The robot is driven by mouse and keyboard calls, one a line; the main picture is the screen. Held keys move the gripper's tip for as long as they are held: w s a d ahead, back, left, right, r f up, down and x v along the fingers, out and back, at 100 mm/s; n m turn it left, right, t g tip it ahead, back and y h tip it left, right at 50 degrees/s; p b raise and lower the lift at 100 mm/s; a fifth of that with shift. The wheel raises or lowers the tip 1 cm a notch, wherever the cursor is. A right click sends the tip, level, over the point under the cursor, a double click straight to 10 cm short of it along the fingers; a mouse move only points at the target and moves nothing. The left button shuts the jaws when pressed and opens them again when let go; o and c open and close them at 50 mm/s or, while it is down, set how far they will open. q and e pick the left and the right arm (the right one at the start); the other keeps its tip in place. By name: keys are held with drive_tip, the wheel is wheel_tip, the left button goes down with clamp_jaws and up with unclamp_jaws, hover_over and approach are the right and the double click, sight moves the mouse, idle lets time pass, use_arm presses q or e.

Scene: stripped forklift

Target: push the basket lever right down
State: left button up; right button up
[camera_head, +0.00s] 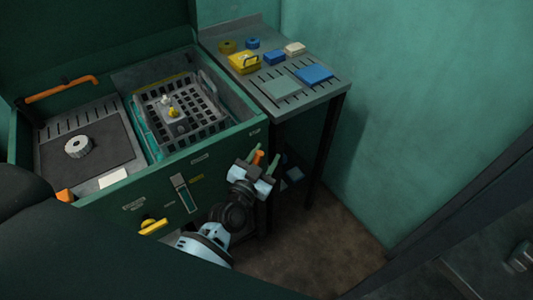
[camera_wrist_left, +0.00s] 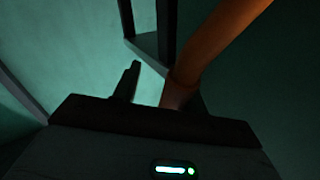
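An orange lever (camera_head: 258,157) shows at the right front corner of the green machine, between the fingers of my left gripper (camera_head: 262,164). In the left wrist view the orange lever (camera_wrist_left: 215,48) runs from the upper right down to the finger area. My left gripper (camera_wrist_left: 160,95) is open, with a lit gap between its left finger and the lever. Its right finger is partly hidden behind the lever. The grey basket (camera_head: 205,128) sits inside the machine, with a small yellow and white part in it. My right gripper is not in view.
The green machine's front (camera_head: 190,185) stands close beside my left gripper. A grey side table (camera_head: 295,104) behind holds yellow, blue and pale items. Another orange handle (camera_head: 62,90) is at the machine's left. Brown floor (camera_head: 320,240) is clear at right.

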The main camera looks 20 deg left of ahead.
use_arm(q)
drive_tip(key=shift+w, duration=0.5)
